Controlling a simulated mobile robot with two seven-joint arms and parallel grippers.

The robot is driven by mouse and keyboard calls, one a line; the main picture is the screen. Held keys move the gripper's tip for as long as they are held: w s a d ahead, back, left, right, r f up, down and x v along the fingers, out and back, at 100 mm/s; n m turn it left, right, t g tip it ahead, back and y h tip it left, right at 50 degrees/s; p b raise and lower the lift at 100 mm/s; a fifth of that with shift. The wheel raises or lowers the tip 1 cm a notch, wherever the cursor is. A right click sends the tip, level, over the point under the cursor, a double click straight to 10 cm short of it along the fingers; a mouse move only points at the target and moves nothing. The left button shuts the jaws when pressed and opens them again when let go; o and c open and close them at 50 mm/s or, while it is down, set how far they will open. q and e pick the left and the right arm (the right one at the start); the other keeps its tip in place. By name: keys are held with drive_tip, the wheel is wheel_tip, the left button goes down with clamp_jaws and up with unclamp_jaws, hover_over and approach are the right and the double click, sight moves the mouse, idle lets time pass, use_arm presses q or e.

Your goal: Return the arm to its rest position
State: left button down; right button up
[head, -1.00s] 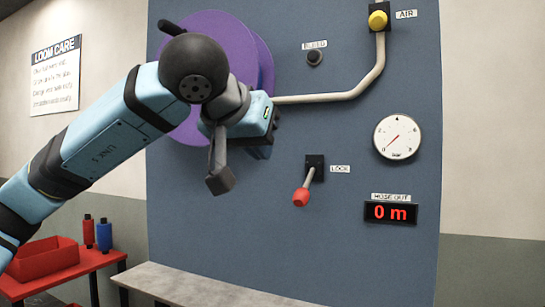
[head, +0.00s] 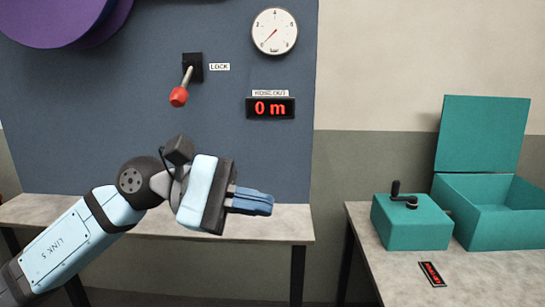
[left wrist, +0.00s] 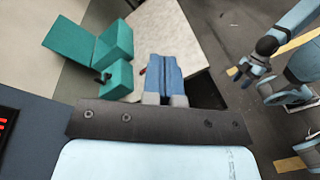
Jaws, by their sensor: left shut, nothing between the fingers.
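My left gripper (head: 251,201) is shut and empty, held in the air in front of the blue panel and above the pale bench, its fingers pointing right. In the left wrist view its blue fingers (left wrist: 162,73) lie together with nothing between them. My left arm (head: 70,240) comes in from the lower left. My right gripper is not in the head view.
A blue panel (head: 130,110) carries a red-knobbed lock lever (head: 187,82), a gauge (head: 274,32) and a display (head: 270,107) reading 0 m. Below is a pale bench (head: 270,222). At right, a table (head: 375,240) holds a teal crank box (head: 410,222) and an open teal bin (head: 490,220).

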use_arm(q)
drive_tip(key=w+a+f+m+t+y, duration=0.2)
drive_tip(key=a+f+m+t, duration=0.3)
drive_tip(key=f+m+t, duration=0.65)
drive_tip(key=w+a+f+m+t+y, duration=0.2)
drive_tip(key=a+f+m+t+y, duration=0.15)
drive_tip(key=f+m+t, duration=0.85)
drive_tip(key=s+a+f+n+g+y, duration=0.35)
drive_tip(key=s+f, duration=0.25)
drive_tip(key=f, duration=0.3)
drive_tip(key=s+a+f+n+g+y, duration=0.25)
drive_tip(key=s+f+n, duration=0.25)
drive_tip(key=f, duration=0.4)
drive_tip(key=s+a+f+n+g+y, duration=0.2)
drive_tip(key=s+f+n+g, duration=0.3)
drive_tip(key=f, duration=0.4)
wheel_tip(320, 180, up, 15)
drive_tip(key=s+a+p, duration=0.1)
drive_tip(key=s+p, duration=0.1)
drive_tip(key=p, duration=1.8)
drive_tip(key=shift+s+r+m, duration=0.2)
drive_tip(key=shift+s+m, duration=0.1)
drive_tip(key=shift+s, duration=0.05)
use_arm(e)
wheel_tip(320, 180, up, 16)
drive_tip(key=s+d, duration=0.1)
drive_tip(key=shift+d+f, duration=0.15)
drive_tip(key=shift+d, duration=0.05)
use_arm(q)
drive_tip(key=shift+t, duration=0.25)
